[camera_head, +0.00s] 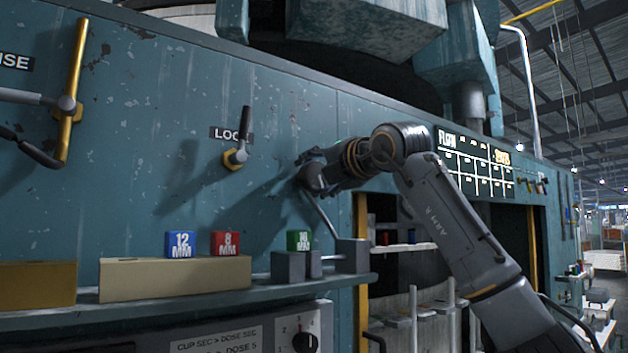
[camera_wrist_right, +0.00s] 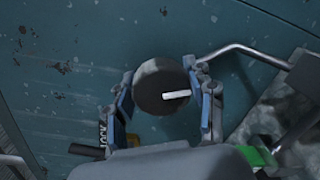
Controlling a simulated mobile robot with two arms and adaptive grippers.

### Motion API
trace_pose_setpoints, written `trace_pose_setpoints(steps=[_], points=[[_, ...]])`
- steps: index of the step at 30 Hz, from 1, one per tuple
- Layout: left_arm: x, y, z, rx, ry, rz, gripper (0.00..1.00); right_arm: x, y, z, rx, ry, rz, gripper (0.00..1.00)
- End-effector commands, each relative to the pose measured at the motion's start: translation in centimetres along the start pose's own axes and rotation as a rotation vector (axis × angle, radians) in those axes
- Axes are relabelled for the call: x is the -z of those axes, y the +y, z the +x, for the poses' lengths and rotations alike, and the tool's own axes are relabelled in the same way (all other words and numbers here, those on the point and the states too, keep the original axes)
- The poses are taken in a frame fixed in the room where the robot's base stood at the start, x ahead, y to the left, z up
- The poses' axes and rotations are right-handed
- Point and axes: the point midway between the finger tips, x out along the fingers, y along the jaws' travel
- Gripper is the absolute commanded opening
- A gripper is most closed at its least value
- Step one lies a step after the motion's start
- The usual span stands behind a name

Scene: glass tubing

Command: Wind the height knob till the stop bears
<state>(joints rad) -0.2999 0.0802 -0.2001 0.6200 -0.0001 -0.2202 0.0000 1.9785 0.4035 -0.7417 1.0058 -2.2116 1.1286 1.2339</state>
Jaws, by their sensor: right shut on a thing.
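The height knob (camera_wrist_right: 158,86) is round and dark, with a white mark on its face pointing right in the wrist view. My right gripper (camera_wrist_right: 168,98) has its two blue-padded fingers on opposite sides of it, shut on it. In the head view my right gripper (camera_head: 314,174) is against the teal panel and hides the knob. Below it a bent metal rod (camera_head: 322,216) runs down to a grey block (camera_head: 352,256). A green gauge block (camera_head: 299,240) sits by the grey blocks; I cannot tell whether the stop touches it. My left gripper is not in view.
A lock lever (camera_head: 241,140) stands on the panel left of my right gripper. A blue 12 mm block (camera_head: 180,244) and a red 8 mm block (camera_head: 225,243) sit on a tan holder (camera_head: 172,280) on the shelf. A dark opening is below my right arm.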

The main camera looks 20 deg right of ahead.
Motion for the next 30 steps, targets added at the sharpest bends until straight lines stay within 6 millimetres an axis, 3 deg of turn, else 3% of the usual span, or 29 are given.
trace_pose_setpoints(steps=[18, 19, 22, 30], points=[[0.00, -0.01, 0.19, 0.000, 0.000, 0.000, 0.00, -0.12, 0.11, -0.07, -0.001, 0.002, 0.048, 0.23], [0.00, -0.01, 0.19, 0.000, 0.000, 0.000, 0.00, -0.12, 0.11, -0.07, -0.001, 0.002, 0.047, 0.58], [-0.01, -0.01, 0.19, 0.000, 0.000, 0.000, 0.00, -0.10, 0.10, -0.07, -0.001, 0.002, 0.047, 0.78], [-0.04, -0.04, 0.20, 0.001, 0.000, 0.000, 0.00, -0.05, 0.04, -0.03, 0.000, 0.003, 0.046, 0.78]])
